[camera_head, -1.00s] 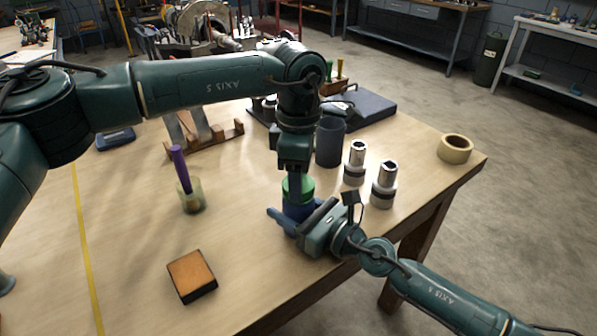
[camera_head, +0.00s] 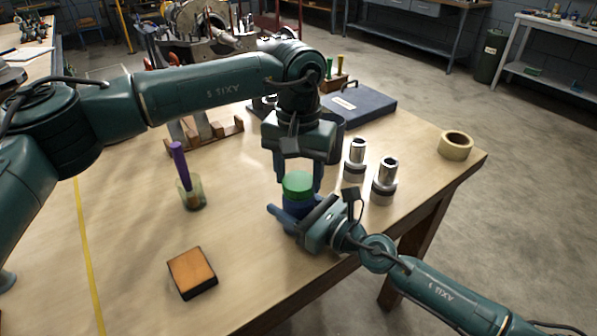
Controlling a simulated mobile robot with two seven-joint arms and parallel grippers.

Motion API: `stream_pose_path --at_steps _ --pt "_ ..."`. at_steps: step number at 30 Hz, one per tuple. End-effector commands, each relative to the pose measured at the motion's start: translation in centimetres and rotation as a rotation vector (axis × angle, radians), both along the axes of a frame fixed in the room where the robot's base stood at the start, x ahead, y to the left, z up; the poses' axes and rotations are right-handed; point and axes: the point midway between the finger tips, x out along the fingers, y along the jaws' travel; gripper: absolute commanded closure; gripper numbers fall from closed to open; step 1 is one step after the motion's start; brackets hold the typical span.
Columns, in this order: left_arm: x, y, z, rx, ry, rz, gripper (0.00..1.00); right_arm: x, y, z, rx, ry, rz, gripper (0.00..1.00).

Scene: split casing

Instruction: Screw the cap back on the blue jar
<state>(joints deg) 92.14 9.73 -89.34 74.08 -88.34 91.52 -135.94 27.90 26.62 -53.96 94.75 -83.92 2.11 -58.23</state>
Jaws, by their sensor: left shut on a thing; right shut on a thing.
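The blue jar (camera_head: 297,208) stands on the wooden table near its front edge. The green cap (camera_head: 298,184) sits at the jar's mouth, and I cannot tell how far it is threaded. My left gripper (camera_head: 300,181) points straight down from above, its fingers shut on either side of the cap. My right gripper (camera_head: 299,213) comes in low from the right and is shut around the jar's body, hiding much of it.
Two metal sockets (camera_head: 385,180) stand right of the jar. A dark cylinder (camera_head: 337,143) is partly hidden behind my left gripper. A tape roll (camera_head: 455,146) lies at the right corner. A glass with a purple tool (camera_head: 191,192) and a sanding block (camera_head: 192,272) are to the left.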

Motion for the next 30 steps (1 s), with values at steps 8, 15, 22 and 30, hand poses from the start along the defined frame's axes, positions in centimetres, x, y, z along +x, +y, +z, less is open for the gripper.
stream_pose_path --at_steps 8,15,22,30 --pt "-0.01 -0.04 0.11 -0.002 0.0 -0.445 0.7 0.0 -0.02 -0.11 -0.001 0.002 0.0 1.0" --pt "-0.01 -0.04 0.12 -0.003 -0.001 -0.504 0.7 -0.01 -0.03 -0.12 -0.002 0.003 0.0 1.0" --pt "-0.02 -0.05 0.13 -0.003 -0.001 -0.502 0.42 0.0 -0.04 -0.13 -0.002 0.003 0.0 1.0" --pt "-0.02 -0.02 0.03 -0.001 0.0 -0.5 0.27 -0.02 -0.02 -0.13 -0.002 0.003 0.0 1.0"
